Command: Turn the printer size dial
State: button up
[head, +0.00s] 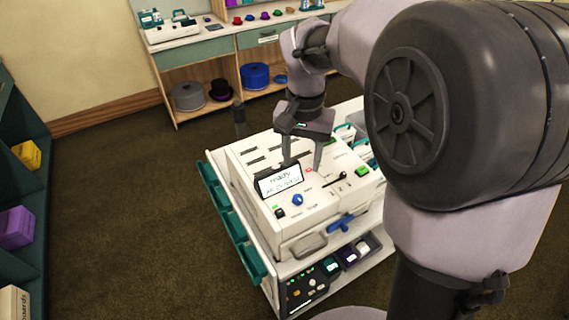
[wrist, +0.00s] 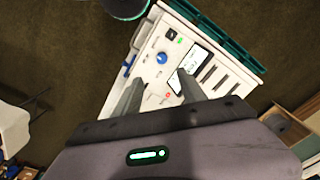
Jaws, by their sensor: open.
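The white printer (head: 250,160) stands on a white cart, its small tilted display (head: 280,180) showing "ready" and a second line too small to read. A blue round dial (head: 297,200) sits on its top panel in front of the display. It also shows in the wrist view (wrist: 162,58), just beyond the fingertips. My gripper (head: 302,168) points down over the panel, open and empty, behind the dial and beside the display. In the wrist view my gripper (wrist: 157,76) has its two fingers spread apart, with the dial clear of both.
A black lever (head: 342,176), a green button (head: 362,170) and a blue handle (head: 341,223) are on the printer's right and front. Brown carpet between is clear.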

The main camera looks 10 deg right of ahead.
aim_at(298, 197)
jog(key=f+b, duration=0.1)
jog(key=f, duration=0.3)
jog(key=f+b, duration=0.1)
jog(key=f, duration=0.4)
jog(key=f+b, duration=0.2)
jog(key=f, duration=0.3)
jog(key=shift+w+a, duration=0.1)
jog(key=shift+w, duration=0.2)
grip_shut()
